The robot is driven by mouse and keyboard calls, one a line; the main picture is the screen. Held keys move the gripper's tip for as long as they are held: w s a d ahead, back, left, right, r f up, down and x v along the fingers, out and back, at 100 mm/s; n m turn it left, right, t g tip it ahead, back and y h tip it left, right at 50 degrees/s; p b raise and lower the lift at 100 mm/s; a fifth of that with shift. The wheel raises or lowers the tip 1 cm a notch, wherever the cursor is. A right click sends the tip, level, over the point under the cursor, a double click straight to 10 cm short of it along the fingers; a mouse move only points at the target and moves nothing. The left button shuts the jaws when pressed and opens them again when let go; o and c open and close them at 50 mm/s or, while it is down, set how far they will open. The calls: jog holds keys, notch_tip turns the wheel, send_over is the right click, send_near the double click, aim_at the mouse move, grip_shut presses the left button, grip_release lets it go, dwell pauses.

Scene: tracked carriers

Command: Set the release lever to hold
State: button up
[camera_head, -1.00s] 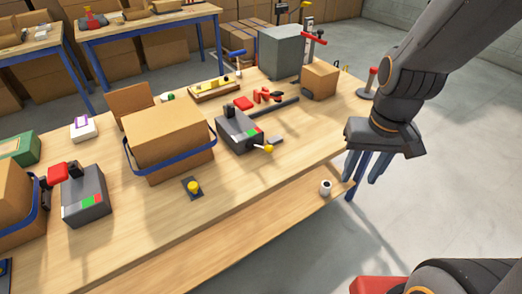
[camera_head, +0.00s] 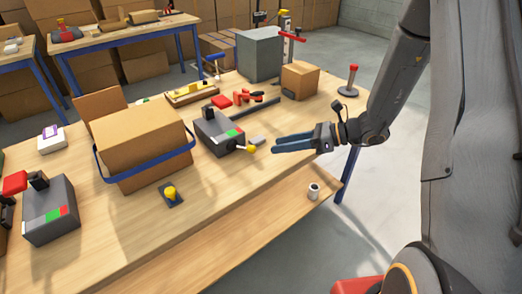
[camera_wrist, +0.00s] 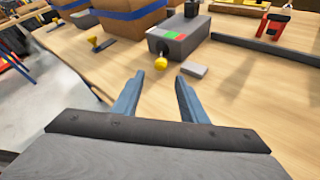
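A grey box (camera_head: 214,128) stands on the workbench with green and red patches on its top edge. A short lever ending in a yellow ball knob (camera_head: 250,149) sticks out of its front; the knob also shows in the wrist view (camera_wrist: 161,63). I cannot tell which setting the lever is in. My gripper (camera_head: 275,144) is level, to the right of the knob, its blue fingers pointing at it. In the wrist view the fingers are apart and empty, and the knob lies just beyond the gap between the fingertips (camera_wrist: 158,78). The gripper appears clear of the knob.
A small grey block (camera_wrist: 194,70) lies close to the right fingertip. A strapped carton (camera_head: 145,140) stands left of the box, with a yellow button (camera_head: 171,192) in front. Another grey box with a red handle (camera_head: 50,212) is further left. A white cylinder (camera_head: 313,191) sits on the lower shelf.

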jog(key=p, duration=0.1)
send_near(244, 148)
jog(key=a+f, duration=0.1)
jog(key=a, duration=0.1)
jog(key=w+a+f, duration=0.1)
jog(key=f, duration=0.1)
jog(key=shift+a, duration=0.4)
grip_shut()
